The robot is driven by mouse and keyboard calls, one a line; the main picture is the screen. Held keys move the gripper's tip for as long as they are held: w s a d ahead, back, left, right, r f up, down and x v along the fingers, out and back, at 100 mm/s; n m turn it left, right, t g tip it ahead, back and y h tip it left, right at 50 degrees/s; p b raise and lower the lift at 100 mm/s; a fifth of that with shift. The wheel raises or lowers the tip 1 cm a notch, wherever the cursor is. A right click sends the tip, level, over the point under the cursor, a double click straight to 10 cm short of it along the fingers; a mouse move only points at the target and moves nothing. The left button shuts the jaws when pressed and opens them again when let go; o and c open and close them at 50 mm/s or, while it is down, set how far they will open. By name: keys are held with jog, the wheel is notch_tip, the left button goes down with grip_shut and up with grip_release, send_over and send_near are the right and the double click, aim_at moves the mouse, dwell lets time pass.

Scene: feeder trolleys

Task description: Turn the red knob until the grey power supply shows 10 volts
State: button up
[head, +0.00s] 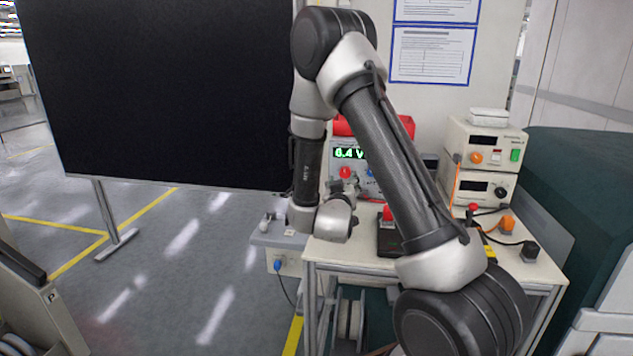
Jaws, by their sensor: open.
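The grey power supply (335,164) stands at the back left of the trolley top, partly hidden behind my arm. Its lit green display (348,153) appears to read 6.4 V, with its right end close to my arm. The red knob (345,172) is on its front panel below the display. A blue knob (370,173) shows to the right of it, beside my arm link. My gripper (346,183) is open, in front of the power supply and just below the red knob in the picture. The fingers are small here, and I cannot tell whether they touch the knob.
Two stacked instruments (484,143) with orange and black knobs stand on the trolley's right. Cables, a red-topped black box (388,240) and small connectors lie in front. A large black panel (165,90) stands left of the trolley (335,254). Open floor lies below it.

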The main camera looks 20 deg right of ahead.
aim_at(345, 174)
jog(key=shift+a+f, duration=0.1)
jog(key=shift+a, duration=0.1)
jog(key=x, duration=0.7)
jog(key=shift+w, duration=0.2)
jog(key=shift+d, duration=0.1)
jog(key=c, duration=1)
jog(key=shift+c, duration=0.2)
